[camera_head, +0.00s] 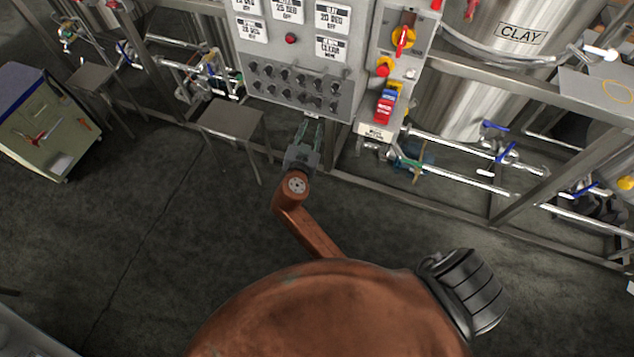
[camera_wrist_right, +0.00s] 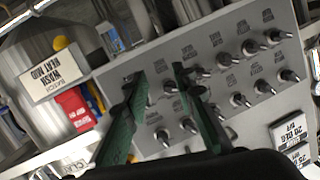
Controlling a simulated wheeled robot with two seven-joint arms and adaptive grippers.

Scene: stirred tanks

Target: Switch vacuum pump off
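The grey control panel (camera_head: 292,50) carries rows of small black switches (camera_head: 294,85) on its lower part. In the right wrist view the switches (camera_wrist_right: 262,87) show close up with small labels, too small to read, so I cannot tell which one is the vacuum pump's. My right gripper (camera_head: 310,124) is just below the panel's lower edge in the head view. In the wrist view its green fingers (camera_wrist_right: 158,75) are apart, with switches of the panel visible between and behind them. It holds nothing visible. My left gripper is not in view.
A red and yellow rotary switch (camera_head: 403,38) and red and blue blocks (camera_head: 385,104) are right of the panel. A metal tank labelled CLAY (camera_head: 490,50) and pipes with blue valve handles (camera_head: 505,153) stand further right. A small metal table (camera_head: 231,119) is left.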

